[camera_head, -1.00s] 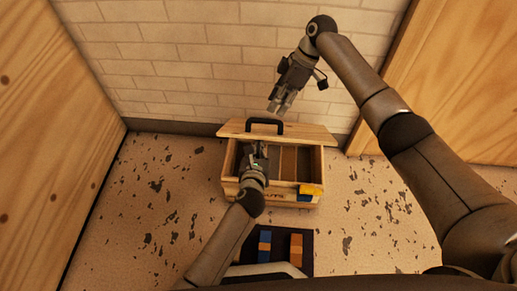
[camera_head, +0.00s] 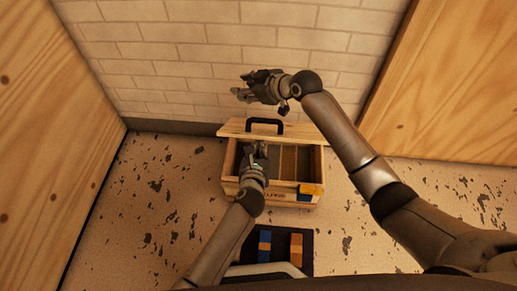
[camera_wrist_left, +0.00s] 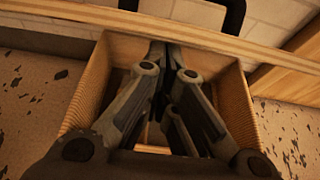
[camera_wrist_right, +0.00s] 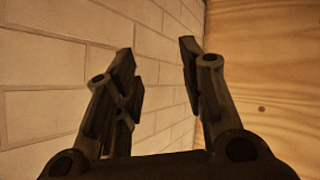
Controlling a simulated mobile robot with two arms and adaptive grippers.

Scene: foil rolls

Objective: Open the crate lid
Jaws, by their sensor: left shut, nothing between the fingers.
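The wooden crate (camera_head: 316,168) stands on the floor by the brick wall, and its divided inside shows from above. Its lid (camera_head: 308,132) is raised along the back edge, towards the wall. The black handle (camera_head: 265,122) is on the lid; it also shows at the top of the left wrist view (camera_wrist_left: 235,18). My left gripper (camera_head: 258,148) is shut and empty, over or in the left part of the crate, below the handle in the picture. My right gripper (camera_head: 239,86) is in front of the wall above the lid; its fingers are apart and empty in the right wrist view (camera_wrist_right: 157,58).
A yellow piece (camera_head: 310,189) sits at the crate's front right corner, with a blue one (camera_head: 304,198) below. A dark pad (camera_head: 281,262) near me carries blue and orange pieces. Wooden panels (camera_head: 45,130) stand left and right. Speckled floor (camera_head: 165,200) is clear beside the crate.

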